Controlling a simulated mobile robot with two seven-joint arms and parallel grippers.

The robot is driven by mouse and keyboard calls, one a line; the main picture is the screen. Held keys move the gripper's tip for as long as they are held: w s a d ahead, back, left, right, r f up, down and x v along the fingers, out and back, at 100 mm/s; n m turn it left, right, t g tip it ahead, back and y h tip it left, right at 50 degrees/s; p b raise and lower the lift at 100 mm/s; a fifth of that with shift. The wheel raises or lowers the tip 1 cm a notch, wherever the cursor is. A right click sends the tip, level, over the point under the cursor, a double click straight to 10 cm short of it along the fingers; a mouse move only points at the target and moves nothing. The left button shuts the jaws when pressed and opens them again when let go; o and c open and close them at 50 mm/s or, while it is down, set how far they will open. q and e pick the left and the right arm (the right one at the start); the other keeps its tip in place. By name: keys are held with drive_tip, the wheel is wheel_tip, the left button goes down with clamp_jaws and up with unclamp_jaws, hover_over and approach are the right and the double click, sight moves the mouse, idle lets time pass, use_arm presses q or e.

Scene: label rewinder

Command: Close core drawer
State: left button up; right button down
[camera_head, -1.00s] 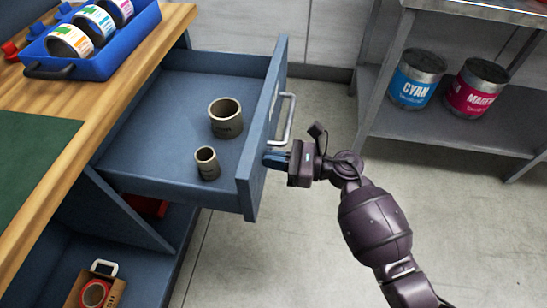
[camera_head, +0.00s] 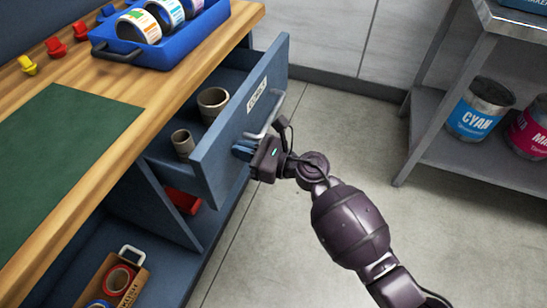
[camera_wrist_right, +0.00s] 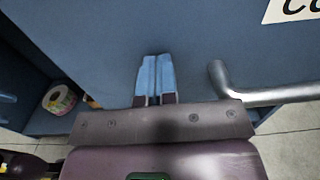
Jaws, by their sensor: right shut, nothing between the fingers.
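The blue core drawer (camera_head: 215,150) is partly open under the wooden workbench. Two brown cardboard cores stand in it, a larger one (camera_head: 212,103) behind and a smaller one (camera_head: 182,143) in front. Its front carries a white label and a grey bar handle (camera_head: 268,122). My right gripper (camera_head: 243,151) is shut and empty, with its blue fingertips at the outside of the drawer front, beside the handle. In the right wrist view the shut fingers (camera_wrist_right: 155,78) point at the blue front, left of the handle (camera_wrist_right: 255,92). My left gripper is not in view.
The wooden benchtop (camera_head: 195,62) holds a blue tray (camera_head: 150,52) of label rolls and a green mat (camera_head: 65,135). Below is a shelf with a cardboard box (camera_head: 118,275) of tape rolls. A grey rack (camera_head: 440,150) with paint cans stands right; floor between is clear.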

sight(190, 136)
drive_tip(key=b+x, duration=0.1)
drive_tip(key=x, duration=0.5)
drive_tip(key=b+x, duration=0.1)
drive_tip(key=x, duration=0.5)
drive_tip(key=shift+a+f, duration=0.25)
drive_tip(key=shift+a, duration=0.05)
drive_tip(key=shift+w+a+r, duration=0.1)
drive_tip(key=shift+w+a, duration=0.1)
drive_tip(key=shift+a, duration=0.3)
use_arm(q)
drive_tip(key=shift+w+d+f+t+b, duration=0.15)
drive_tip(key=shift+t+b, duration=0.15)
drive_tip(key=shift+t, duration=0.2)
use_arm(e)
drive_tip(key=shift+r, duration=0.3)
